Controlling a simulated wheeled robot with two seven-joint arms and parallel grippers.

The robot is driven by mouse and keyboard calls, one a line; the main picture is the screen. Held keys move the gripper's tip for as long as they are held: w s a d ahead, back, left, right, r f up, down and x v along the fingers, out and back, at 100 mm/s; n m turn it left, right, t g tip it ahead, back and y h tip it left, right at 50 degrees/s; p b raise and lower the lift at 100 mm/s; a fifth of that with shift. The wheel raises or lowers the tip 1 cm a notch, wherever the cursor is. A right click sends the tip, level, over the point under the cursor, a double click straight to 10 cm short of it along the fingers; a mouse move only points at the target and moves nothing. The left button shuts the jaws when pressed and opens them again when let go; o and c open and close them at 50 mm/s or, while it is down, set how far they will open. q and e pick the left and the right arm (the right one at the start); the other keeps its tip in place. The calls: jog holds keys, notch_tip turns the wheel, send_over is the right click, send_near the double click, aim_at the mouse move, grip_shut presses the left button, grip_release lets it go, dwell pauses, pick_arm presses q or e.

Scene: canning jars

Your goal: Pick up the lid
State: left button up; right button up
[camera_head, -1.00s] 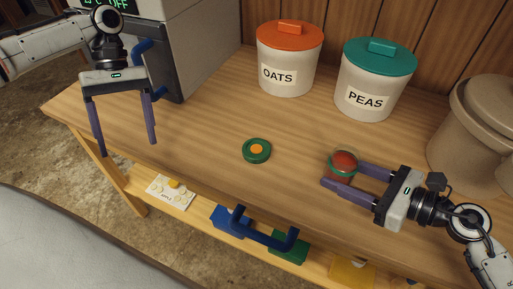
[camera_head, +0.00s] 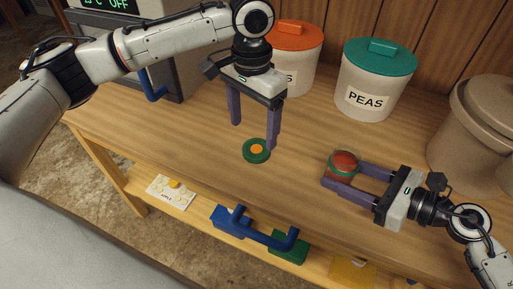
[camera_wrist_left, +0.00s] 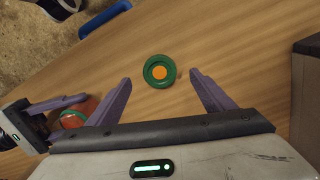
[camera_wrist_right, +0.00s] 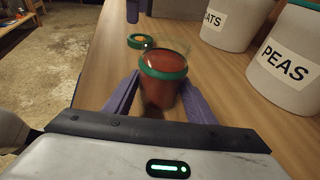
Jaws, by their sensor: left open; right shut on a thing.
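The lid (camera_head: 257,151) is a flat green disc with an orange centre, lying on the wooden table left of the jar. It also shows in the left wrist view (camera_wrist_left: 160,71), ahead of and between the fingers, and in the right wrist view (camera_wrist_right: 140,41). My left gripper (camera_head: 253,137) is open and empty, fingers pointing down above and just behind the lid. My right gripper (camera_head: 336,174) is shut on the glass jar (camera_head: 344,162), which has red contents and a green band. The jar stands upright on the table and also shows in the right wrist view (camera_wrist_right: 165,72).
A peas canister (camera_head: 372,90) with a teal lid and an orange-lidded canister (camera_head: 303,62) stand at the back. Beige crocks (camera_head: 470,130) stand at the right. A lower shelf holds an apple card (camera_head: 171,192) and a blue-handled tool (camera_head: 265,238). Table around the lid is clear.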

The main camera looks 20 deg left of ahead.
aim_at(255, 149)
pick_arm(q)
jog(key=f, duration=0.6)
jog(key=shift+w+d+f, duration=0.15)
jog(key=shift+w+f, duration=0.05)
jog(key=shift+f, duration=0.1)
jog(key=shift+c, duration=0.3)
jog(key=c, duration=1)
